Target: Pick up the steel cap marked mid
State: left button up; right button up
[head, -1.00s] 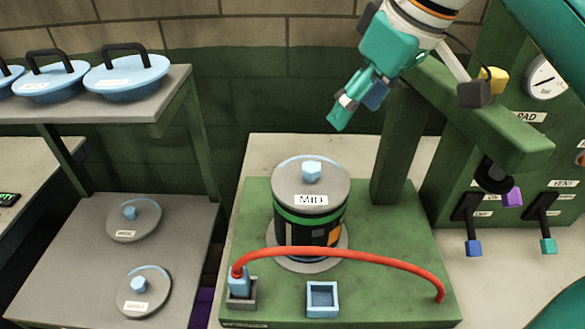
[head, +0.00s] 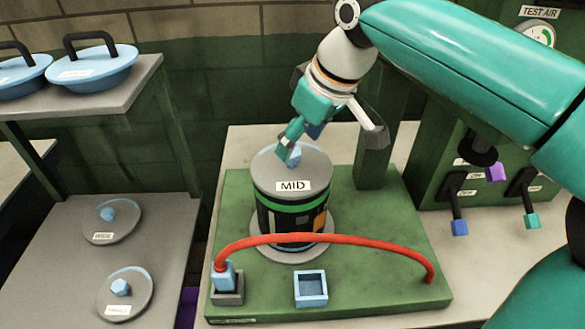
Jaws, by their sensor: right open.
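The steel cap marked MID (head: 265,176) is a grey round lid with a light blue knob (head: 294,161) on top. It sits on a dark cylinder (head: 290,222) with a green band, which stands on the green base plate. My right gripper (head: 287,145) is teal and open. It points down with its fingertips at the knob, overlapping it in the head view. I cannot tell if the fingers touch the knob. My left gripper is not in view.
A red hose (head: 325,240) arches in front of the cylinder. A light blue square socket (head: 311,303) sits at the front of the plate. Two other grey caps (head: 128,226) (head: 141,300) lie on the left table. Blue lids (head: 95,72) sit on the shelf. A green post (head: 374,175) stands behind right.

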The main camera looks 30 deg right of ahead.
aim_at(292, 164)
jog(key=shift+x, duration=1.95)
jog(key=shift+r, duration=0.1)
grip_shut()
